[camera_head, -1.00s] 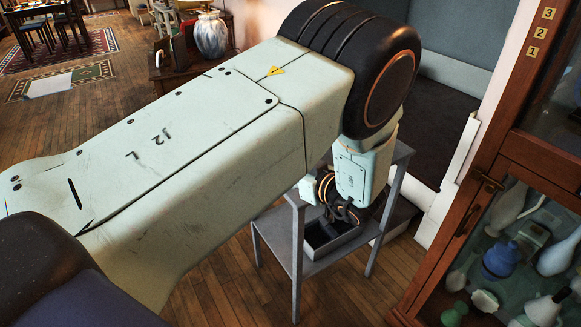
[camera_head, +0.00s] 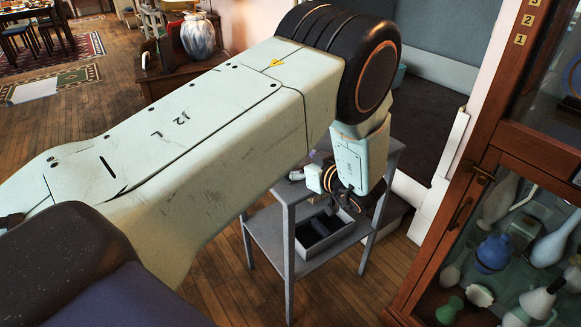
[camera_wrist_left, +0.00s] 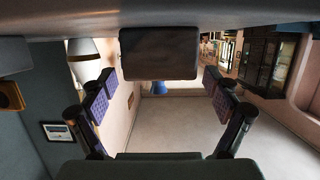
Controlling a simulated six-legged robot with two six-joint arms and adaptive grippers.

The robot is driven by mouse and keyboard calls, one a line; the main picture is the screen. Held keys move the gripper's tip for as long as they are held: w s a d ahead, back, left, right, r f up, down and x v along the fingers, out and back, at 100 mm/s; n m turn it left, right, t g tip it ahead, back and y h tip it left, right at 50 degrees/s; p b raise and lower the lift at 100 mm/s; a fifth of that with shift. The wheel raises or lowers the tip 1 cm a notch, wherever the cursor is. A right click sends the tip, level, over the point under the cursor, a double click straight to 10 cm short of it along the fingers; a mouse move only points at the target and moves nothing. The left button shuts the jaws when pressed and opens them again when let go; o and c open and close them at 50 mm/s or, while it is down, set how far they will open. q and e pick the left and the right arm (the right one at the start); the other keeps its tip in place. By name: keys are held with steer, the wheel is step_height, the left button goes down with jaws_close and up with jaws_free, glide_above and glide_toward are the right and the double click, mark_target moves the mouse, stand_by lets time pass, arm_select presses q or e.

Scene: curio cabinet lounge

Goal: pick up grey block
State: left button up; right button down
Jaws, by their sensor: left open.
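A dark grey-brown block (camera_wrist_left: 160,53) shows at the upper middle of the left wrist view, against a grey surface along the top edge; that view looks upside down. My left gripper (camera_wrist_left: 158,80) is open, with its purple-padded fingers to either side of the block and a gap on both sides. In the head view my left gripper (camera_head: 342,190) is low at the grey stand (camera_head: 287,245), partly hidden by my wrist. The block cannot be made out there. My right gripper is not in view.
A grey tray (camera_head: 345,238) with a dark inside sits on the stand's lower shelf. A wooden glass-fronted cabinet (camera_head: 450,220) stands close at the right. A side table (camera_head: 165,83) with a vase (camera_head: 197,37) is behind my arm.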

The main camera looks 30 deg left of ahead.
arm_select(q)
steer(key=shift+x, duration=1.25)
steer(key=shift+s, duration=0.1)
steer(key=shift+d, duration=0.1)
steer(key=shift+c, duration=0.7)
steer(key=c, duration=1.2)
